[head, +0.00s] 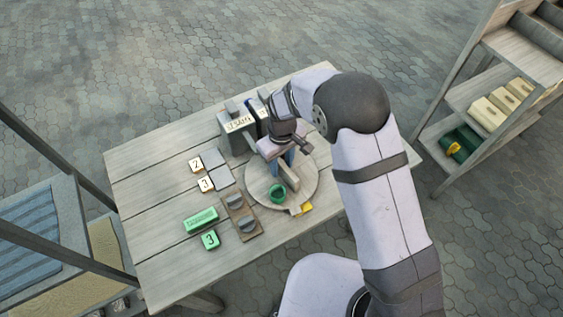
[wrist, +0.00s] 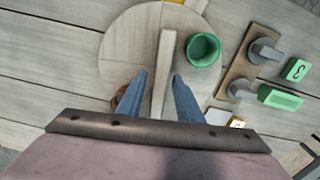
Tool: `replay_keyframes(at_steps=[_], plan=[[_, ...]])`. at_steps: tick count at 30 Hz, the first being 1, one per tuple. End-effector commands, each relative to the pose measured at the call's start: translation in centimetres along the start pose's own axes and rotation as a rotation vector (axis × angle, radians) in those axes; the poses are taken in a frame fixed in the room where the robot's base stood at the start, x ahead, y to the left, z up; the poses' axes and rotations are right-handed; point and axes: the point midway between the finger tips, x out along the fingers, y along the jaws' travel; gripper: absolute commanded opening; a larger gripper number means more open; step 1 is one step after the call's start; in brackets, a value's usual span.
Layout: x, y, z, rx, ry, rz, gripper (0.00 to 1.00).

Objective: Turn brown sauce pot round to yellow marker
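A round pale wooden turntable (head: 259,188) lies on the table, with a raised wooden bar (wrist: 165,60) across it. A green pot (head: 278,194) stands on it, also in the wrist view (wrist: 202,50). A brown pot (wrist: 121,96) shows only partly in the wrist view, behind my left finger; I cannot make it out in the head view. The yellow marker (head: 306,208) lies at the turntable's near edge, by the green pot's side. My gripper (wrist: 159,75) is open above the turntable, its blue fingers on either side of the bar; contact is unclear.
A brown board with two grey knobs (head: 240,217) lies left of the turntable. Beyond it are a green block (head: 201,220), a green "3" tile (head: 210,240) and pale number tiles (head: 205,184). A grey labelled box (head: 237,125) stands behind. Shelves (head: 470,92) stand right.

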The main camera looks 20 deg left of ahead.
Motion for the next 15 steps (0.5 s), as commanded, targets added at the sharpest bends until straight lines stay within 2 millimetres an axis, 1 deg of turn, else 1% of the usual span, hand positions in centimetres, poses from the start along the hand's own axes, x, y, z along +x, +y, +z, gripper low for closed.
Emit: replay_keyframes(at_steps=[7,8,9,11,12,15], plan=[[0.06,0.01,-0.03,0.0,0.001,0.0,0.33],[0.06,0.01,-0.03,0.0,0.001,0.0,0.26],[0.05,0.01,-0.03,0.0,0.001,0.0,0.16],[0.04,0.01,-0.03,0.0,0.001,0.0,0.02],[0.04,0.0,-0.03,0.0,0.001,0.0,0.0],[0.03,0.0,-0.03,0.0,0.001,0.0,0.0]])
